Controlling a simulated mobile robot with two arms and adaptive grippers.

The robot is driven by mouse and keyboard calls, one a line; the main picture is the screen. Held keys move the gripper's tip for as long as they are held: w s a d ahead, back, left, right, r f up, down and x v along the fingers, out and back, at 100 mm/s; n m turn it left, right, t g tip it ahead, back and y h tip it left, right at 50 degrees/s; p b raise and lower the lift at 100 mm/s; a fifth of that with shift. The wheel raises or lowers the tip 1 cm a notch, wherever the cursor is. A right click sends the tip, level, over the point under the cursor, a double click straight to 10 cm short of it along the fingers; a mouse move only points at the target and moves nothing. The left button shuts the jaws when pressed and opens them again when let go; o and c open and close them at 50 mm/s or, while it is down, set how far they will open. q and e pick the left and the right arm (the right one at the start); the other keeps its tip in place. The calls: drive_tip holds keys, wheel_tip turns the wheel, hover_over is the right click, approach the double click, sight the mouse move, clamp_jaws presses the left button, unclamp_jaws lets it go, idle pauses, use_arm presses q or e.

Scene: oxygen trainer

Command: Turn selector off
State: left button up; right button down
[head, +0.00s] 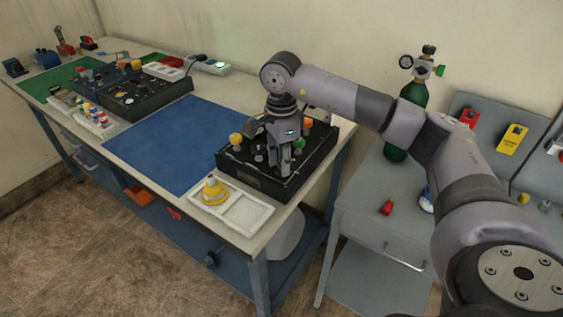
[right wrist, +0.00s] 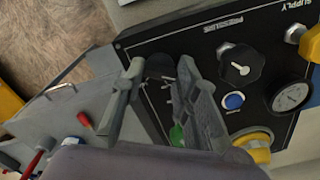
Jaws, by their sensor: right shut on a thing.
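The black trainer box (head: 262,183) stands at the right end of the workbench. My right gripper (head: 279,165) points down onto its top panel. In the right wrist view the two fingers of my right gripper (right wrist: 161,67) stand on either side of a dark round knob (right wrist: 160,68) near the panel edge, shut on it. The fingers hide part of this knob, and its pointer and label cannot be read. Another black knob with a white pointer (right wrist: 240,62) is on the panel (right wrist: 205,52), apart from the fingers. My left gripper is not in view.
Close to the fingers are a green part (right wrist: 177,135), a blue button (right wrist: 233,101), a gauge (right wrist: 291,96) and a yellow fitting (right wrist: 258,145). A white tray (head: 246,212) lies in front of the box. The blue mat (head: 165,145) is clear. A green cylinder (head: 412,120) stands right.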

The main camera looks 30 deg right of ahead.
drive_tip(key=shift+r, duration=0.1)
idle(0.3)
drive_tip(key=c, duration=1.2)
unclamp_jaws()
drive_tip(key=shift+c, duration=0.2)
wheel_tip(320, 180, up, 12)
